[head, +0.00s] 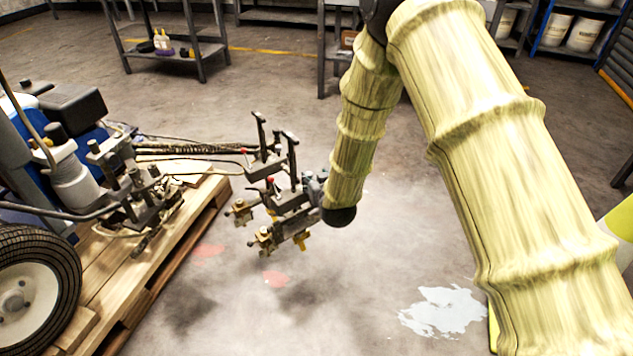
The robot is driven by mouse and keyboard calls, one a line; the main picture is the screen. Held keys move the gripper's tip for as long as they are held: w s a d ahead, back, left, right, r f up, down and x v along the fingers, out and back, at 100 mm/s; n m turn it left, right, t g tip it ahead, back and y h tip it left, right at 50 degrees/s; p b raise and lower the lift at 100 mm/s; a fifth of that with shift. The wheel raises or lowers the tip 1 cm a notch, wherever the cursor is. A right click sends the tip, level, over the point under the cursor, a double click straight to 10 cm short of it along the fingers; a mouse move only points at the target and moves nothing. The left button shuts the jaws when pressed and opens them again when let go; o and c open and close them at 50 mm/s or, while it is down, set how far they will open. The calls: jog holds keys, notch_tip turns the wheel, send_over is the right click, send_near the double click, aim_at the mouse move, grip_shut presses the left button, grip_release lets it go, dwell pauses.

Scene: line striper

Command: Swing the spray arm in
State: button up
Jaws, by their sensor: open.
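The line striper (75,180) stands on a wooden pallet at the left. Its spray arm (268,163) sticks out to the right past the pallet edge, with upright dark handles and brass nozzles (264,238) hanging over the floor. Black hoses (200,150) run from the machine to it. My arm, in a pale yellow ribbed sleeve, comes down from the upper right. My gripper (312,188) is at the right side of the spray arm's outer end, very close to it. It is open. Its fingers are partly lost among the dark brackets, and I cannot tell whether they touch.
The wooden pallet (190,222) and a wheel (25,290) fill the lower left. Reddish spots and a white paint patch (442,310) mark the concrete floor. A metal cart (170,48) with bottles and shelves with buckets (583,34) stand behind. The middle floor is clear.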

jog(key=shift+w, duration=0.1)
grip_shut()
jog(key=shift+w, duration=0.1)
